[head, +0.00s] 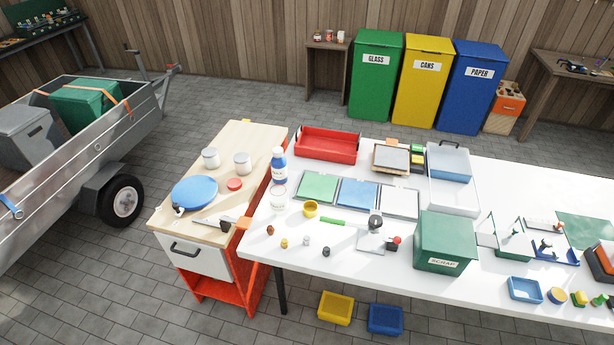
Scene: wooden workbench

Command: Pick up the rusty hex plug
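A small rust-brown piece (270,230), which looks like the rusty hex plug, stands on the white table (345,275) near its front left edge. It is too small to make out its hex shape. To its right, in a loose row, are a brass-coloured piece (284,242), a light grey piece (306,240) and a dark grey piece (326,251). The rust-brown piece stands apart from them, with nothing covering it. Neither of my grippers shows in the head view.
A yellow ring-shaped cup (310,209) and a white jar (279,198) stand behind the pieces. A green strip (332,221) lies nearby. A green scrap box (445,242) stands to the right. The wooden-topped cart (217,165) adjoins on the left.

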